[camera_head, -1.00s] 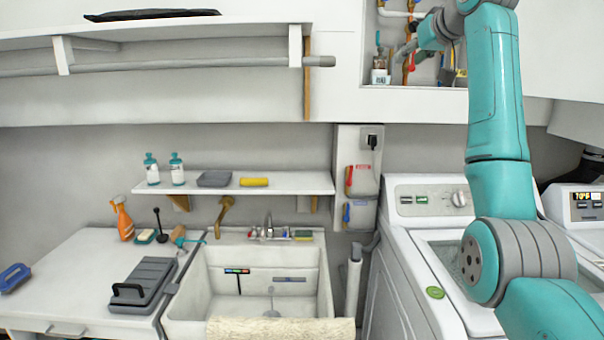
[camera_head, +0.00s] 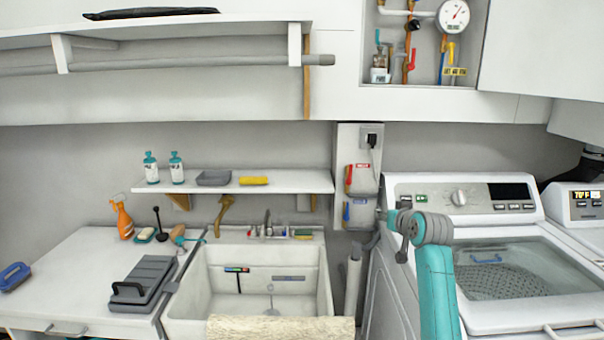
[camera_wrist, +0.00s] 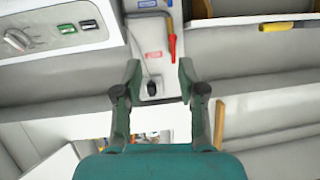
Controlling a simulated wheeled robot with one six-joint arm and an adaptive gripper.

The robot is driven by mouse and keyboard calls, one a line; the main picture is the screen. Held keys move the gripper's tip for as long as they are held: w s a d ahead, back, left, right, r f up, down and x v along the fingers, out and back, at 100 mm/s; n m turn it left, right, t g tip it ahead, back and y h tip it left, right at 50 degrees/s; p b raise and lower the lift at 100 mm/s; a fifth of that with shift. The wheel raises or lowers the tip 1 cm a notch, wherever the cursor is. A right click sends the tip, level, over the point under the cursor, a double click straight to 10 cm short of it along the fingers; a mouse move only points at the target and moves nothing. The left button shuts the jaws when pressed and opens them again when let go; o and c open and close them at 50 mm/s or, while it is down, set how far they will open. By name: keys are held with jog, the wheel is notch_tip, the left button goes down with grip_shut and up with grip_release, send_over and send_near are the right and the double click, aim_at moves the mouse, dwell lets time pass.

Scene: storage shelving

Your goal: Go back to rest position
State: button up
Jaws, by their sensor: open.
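My gripper (camera_wrist: 159,78) is open and empty in the wrist view, its two fingers apart with the wall panel behind them. In the head view my arm rises at the right of centre in front of the washer (camera_head: 468,313). Its wrist is level with the lower part of the wall box (camera_head: 348,140). No object is held.
The sink (camera_head: 188,290) and counter (camera_head: 75,268) are on the left, below a small shelf (camera_head: 300,184). The air before the cabinet is clear.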

jog(key=s+a+f+h, duration=0.1)
jog(key=s+f, duration=0.9)
jog(key=f, duration=0.4)
jog(key=s+a+f, duration=0.2)
jog(key=s+f, duration=0.9)
jog(key=f, duration=0.3)
jog(key=s+f+m, duration=0.1)
jog(key=s+f, duration=0.5)
jog(key=s, duration=0.6)
jog(key=s+a+f, duration=0.1)
jog(key=s+a, duration=0.1)
jog(key=s, duration=2)
jog(key=r+v, duration=0.2)
jog(key=v, duration=0.9)
jog(key=w+r+v, duration=0.1)
jog(key=r+v, duration=0.1)
jog(key=v, duration=0.9)
jog(key=shift+w+a+n+t, duration=0.25)
jog(key=shift+a+n+t, duration=0.15)
jog(key=shift+a, duration=0.25)
